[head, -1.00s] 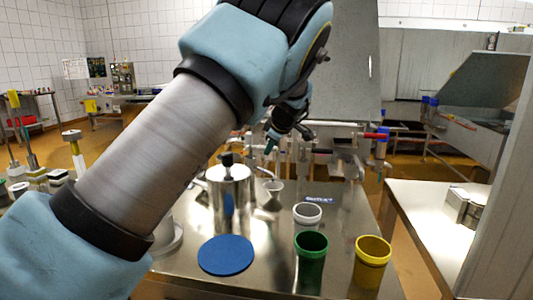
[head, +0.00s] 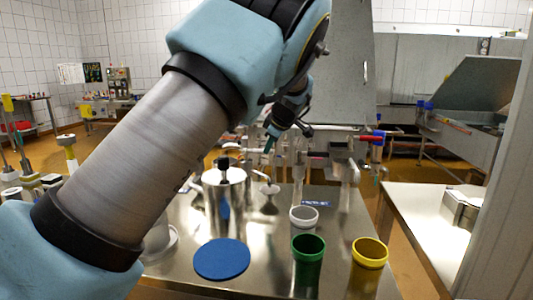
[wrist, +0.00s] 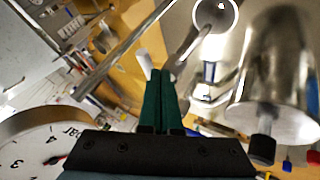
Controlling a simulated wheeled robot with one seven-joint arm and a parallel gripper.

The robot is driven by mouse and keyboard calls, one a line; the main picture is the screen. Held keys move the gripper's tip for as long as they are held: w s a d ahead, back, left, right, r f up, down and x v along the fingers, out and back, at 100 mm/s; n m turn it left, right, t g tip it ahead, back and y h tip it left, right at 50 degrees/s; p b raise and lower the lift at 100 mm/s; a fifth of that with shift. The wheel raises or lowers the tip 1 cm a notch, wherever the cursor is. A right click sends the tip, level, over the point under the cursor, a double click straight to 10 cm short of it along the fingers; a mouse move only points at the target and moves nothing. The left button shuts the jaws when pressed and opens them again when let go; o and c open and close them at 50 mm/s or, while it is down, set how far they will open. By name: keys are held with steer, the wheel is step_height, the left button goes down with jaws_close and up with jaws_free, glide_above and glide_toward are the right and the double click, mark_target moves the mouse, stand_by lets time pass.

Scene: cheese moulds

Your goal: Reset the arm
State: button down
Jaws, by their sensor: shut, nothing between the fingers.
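My arm stretches across the head view from the lower left to the upper middle. My gripper (head: 267,146) hangs small and far off beyond the steel pot, above the table. In the wrist view its two green fingers (wrist: 160,102) lie together with nothing between them. The steel pot (head: 224,190) with a black knob stands on the table; it shows upside down at the right of the wrist view (wrist: 275,85), apart from the fingers. A round gauge (wrist: 35,150) fills the wrist view's lower left.
A blue disc (head: 222,259) lies on the steel table (head: 265,240). White (head: 304,219), green (head: 308,262) and yellow (head: 369,265) cups stand to its right. A funnel (head: 270,200) is beside the pot. A side table (head: 425,215) stands at the right.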

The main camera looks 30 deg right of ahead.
steer(key=b+v, duration=0.1)
steer(key=v, duration=0.7)
steer(key=w+a+f, duration=0.1)
steer(key=w+a, duration=0.1)
steer(key=a, duration=0.3)
steer(key=w+a+f+g+y, duration=0.1)
steer(key=w+a+f, duration=0.1)
steer(key=w+a, duration=0.1)
steer(key=w+a+f+g+p, duration=0.1)
steer(key=w+a, duration=0.1)
steer(key=a, duration=0.4)
steer(key=shift+w+a+f+m, duration=0.2)
steer(key=shift+a+f+m, duration=0.05)
steer(key=shift+a+m, duration=0.15)
steer(key=a+f+m+g+p, duration=0.15)
steer(key=a+f, duration=0.25)
steer(key=a, duration=1)
steer(key=s+a+f+m+g+p, duration=0.1)
steer(key=s+a+f+m, duration=0.1)
steer(key=s+a, duration=0.6)
steer(key=s+a+f+m+g+p, duration=0.1)
steer(key=s+a+f+m, duration=0.1)
steer(key=s+a, duration=0.6)
steer(key=a+m, duration=0.1)
steer(key=a, duration=0.6)
steer(key=shift+a+g, duration=0.35)
steer(key=shift+d+m, duration=0.1)
steer(key=shift+m, duration=0.15)
